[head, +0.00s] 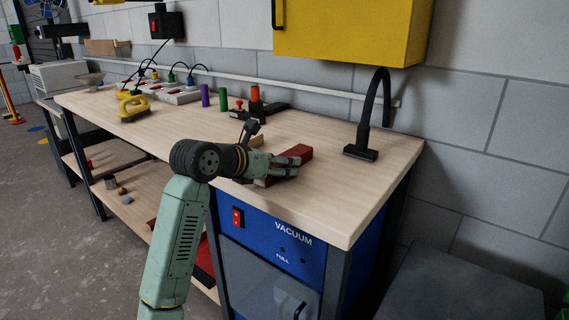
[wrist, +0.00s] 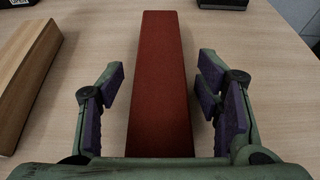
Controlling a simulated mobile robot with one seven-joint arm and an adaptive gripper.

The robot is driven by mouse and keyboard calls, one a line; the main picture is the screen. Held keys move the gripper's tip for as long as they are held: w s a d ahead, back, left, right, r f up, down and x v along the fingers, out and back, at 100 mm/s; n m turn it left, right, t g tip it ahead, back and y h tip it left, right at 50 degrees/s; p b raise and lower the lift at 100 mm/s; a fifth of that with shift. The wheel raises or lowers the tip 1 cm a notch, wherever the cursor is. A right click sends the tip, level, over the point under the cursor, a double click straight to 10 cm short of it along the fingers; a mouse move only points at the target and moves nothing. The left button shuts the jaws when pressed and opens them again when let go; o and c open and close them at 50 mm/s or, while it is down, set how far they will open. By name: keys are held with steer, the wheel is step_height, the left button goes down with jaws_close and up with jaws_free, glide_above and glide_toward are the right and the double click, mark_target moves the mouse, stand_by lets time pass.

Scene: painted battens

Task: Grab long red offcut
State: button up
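The long red offcut (wrist: 161,78) lies on the workbench, running lengthwise away from my gripper in the wrist view. In the head view its red end (head: 300,151) shows beyond my gripper (head: 284,167). In the wrist view my gripper (wrist: 160,92) is open, with one finger on each side of the red offcut. A gap shows between the offcut and the left finger; the right finger is closer to it. The offcut's near end is hidden behind the gripper body.
A bare wooden block (wrist: 27,77) lies left of the red offcut. A black hose (head: 374,110) rises at the right. The bench's front right is clear.

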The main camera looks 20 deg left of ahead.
steer(key=c, duration=1.2)
steer(key=shift+r, duration=0.15)
